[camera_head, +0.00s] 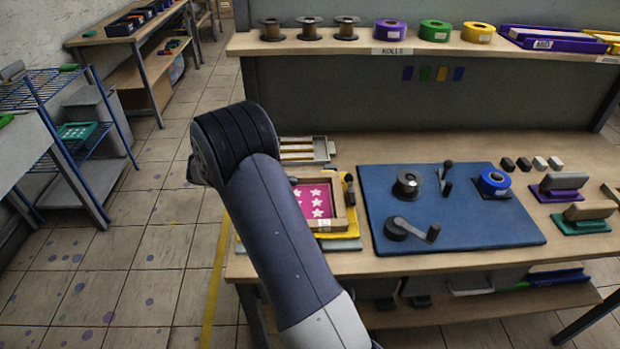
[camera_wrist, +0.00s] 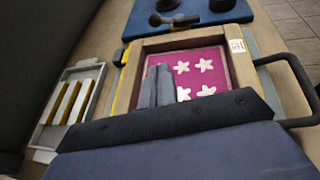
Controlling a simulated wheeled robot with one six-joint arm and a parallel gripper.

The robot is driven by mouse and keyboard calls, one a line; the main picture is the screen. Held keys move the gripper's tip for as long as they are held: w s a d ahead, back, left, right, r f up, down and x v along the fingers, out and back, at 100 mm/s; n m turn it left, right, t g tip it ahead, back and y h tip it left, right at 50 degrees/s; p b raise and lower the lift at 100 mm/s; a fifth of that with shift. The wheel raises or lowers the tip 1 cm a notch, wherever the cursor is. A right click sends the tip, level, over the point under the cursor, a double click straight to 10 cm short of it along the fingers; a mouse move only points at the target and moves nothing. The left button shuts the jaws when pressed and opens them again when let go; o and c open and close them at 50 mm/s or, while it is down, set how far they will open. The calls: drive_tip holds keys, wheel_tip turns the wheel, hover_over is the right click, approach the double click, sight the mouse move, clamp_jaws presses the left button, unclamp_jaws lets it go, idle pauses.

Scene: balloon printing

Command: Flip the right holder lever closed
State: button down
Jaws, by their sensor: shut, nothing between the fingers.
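A wooden frame (camera_head: 340,223) with a pink screen (camera_head: 315,201) of white stars lies on the table at the left, partly hidden by my arm. A small black-and-yellow lever-like part (camera_head: 349,187) stands at the frame's right side. In the wrist view the frame (camera_wrist: 185,40) and pink screen (camera_wrist: 205,72) show more fully, with a small dark part (camera_wrist: 120,58) at the frame's upper left edge. My gripper (camera_wrist: 158,70) is shut and empty over the screen; contact cannot be told. My arm hides the gripper in the head view.
A blue mat (camera_head: 470,231) with a spool, cranks and blue tape lies right of the frame. A tray of pale bars (camera_head: 302,150) is behind it. A black loop handle (camera_wrist: 295,72) shows right of the frame in the wrist view. Stamps (camera_head: 560,187) stand far right.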

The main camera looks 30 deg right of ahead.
drive_tip(key=p, duration=0.2)
approach(351, 188)
drive_tip(key=w+d+f, duration=0.2)
drive_tip(key=w+f, duration=0.1)
drive_tip(key=shift+s+d+r+p, duration=0.1)
drive_tip(key=shift+s+d+p, duration=0.15)
drive_tip(key=shift+d, duration=0.45)
drive_tip(key=shift+s+d+p, duration=0.1)
drive_tip(key=shift+s+d, duration=0.15)
drive_tip(key=shift+d, duration=0.45)
drive_tip(key=shift+s+d+r+p, duration=0.1)
drive_tip(key=shift+s+d+p, duration=0.15)
drive_tip(key=shift+d, duration=0.45)
